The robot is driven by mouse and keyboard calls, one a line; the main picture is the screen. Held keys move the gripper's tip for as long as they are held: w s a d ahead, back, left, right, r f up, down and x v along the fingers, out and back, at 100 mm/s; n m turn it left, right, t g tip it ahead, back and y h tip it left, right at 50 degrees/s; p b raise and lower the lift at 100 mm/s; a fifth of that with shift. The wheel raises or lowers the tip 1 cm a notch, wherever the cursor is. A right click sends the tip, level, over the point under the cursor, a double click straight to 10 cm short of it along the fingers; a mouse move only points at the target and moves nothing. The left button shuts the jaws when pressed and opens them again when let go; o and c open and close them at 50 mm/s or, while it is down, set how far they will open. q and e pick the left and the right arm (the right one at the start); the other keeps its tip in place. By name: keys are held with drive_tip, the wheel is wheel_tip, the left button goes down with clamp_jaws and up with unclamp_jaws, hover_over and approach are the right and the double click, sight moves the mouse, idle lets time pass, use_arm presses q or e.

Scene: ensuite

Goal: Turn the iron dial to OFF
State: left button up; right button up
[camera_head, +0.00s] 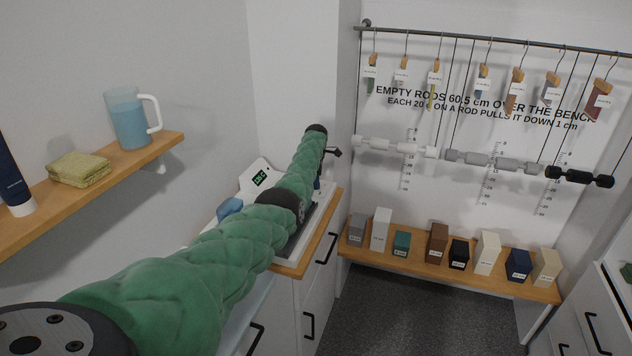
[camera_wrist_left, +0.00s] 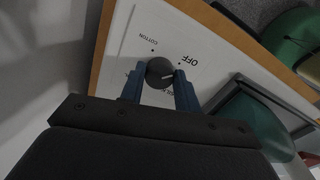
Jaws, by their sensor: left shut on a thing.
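The iron dial (camera_wrist_left: 159,72) is a dark round knob on a white panel (camera_wrist_left: 135,55). The words OFF and COTTON are printed beside it, and another word is partly hidden by a finger. A light mark on the knob points roughly right, near the OFF side; I cannot tell if it lines up exactly. My left gripper (camera_wrist_left: 160,82) is shut on the dial, one blue finger on each side. In the head view my left gripper (camera_head: 318,183) points down at the counter, mostly hidden behind my green arm. The dial is hidden there. My right gripper is out of view.
A white device with a green display (camera_head: 260,180) and a blue object (camera_head: 230,207) stand beside my arm on the counter. A wooden shelf (camera_head: 100,185) at left holds a jug (camera_head: 127,118) and a folded cloth (camera_head: 79,169). A bench (camera_head: 450,270) with several blocks stands at right.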

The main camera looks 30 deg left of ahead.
use_arm(q)
drive_tip(key=shift+w+r, duration=0.2)
drive_tip(key=shift+r, duration=0.2)
drive_tip(key=o, duration=0.7)
drive_tip(key=shift+o, duration=1.4)
drive_tip(key=shift+f, duration=0.2)
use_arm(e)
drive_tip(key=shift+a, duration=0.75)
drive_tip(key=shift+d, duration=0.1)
